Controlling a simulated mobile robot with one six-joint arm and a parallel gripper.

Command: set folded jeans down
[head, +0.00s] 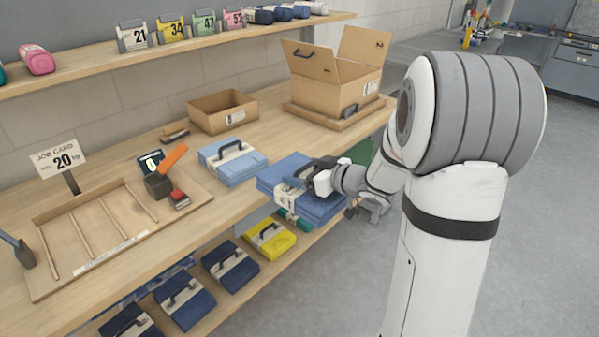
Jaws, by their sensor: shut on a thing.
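The folded jeans (285,172) are a thick blue bundle at the front edge of the workbench (222,200). My gripper (306,180) is shut on them from the right, and the fingertips are partly hidden against the cloth. A pale band shows on their lower front side. The bundle looks roughly level. I cannot tell whether it touches the bench top or hangs just above it, and part of it reaches past the front edge.
Light blue folded jeans (232,163) lie just left of the bundle. An open carton (335,88) and a shallow box (222,112) stand behind. A wooden tray (95,232) fills the left. Several folded garments lie on the lower shelf (262,268).

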